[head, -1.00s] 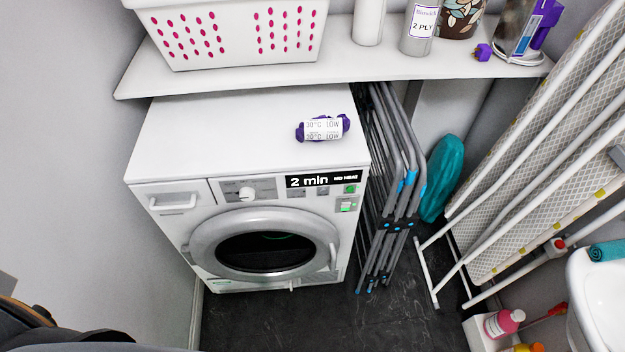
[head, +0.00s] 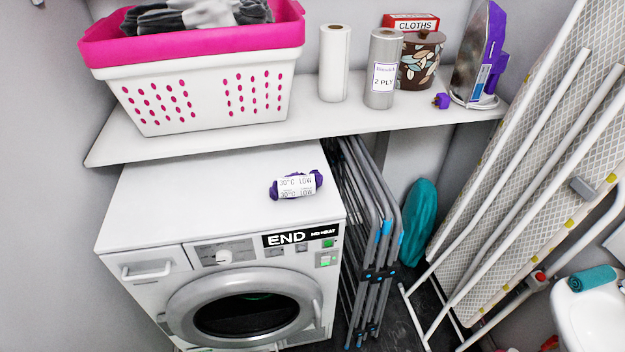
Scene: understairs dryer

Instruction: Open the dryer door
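The white dryer (head: 215,215) stands below a shelf in the head view. Its round door (head: 185,312) has a grey ring and dark glass and looks shut. A door handle (head: 317,313) sits on the right side of the ring. The display (head: 300,236) reads END, and a green-lit button (head: 325,260) is below its right end. Neither of my grippers shows in the head view. The dryer's bottom edge is partly cut off by the frame.
A purple wool ball (head: 297,185) with a label lies on the dryer top. A folded drying rack (head: 371,240) stands close to the dryer's right side. An ironing board (head: 520,180) leans at the right. A laundry basket (head: 205,100) stands on the shelf (head: 240,133).

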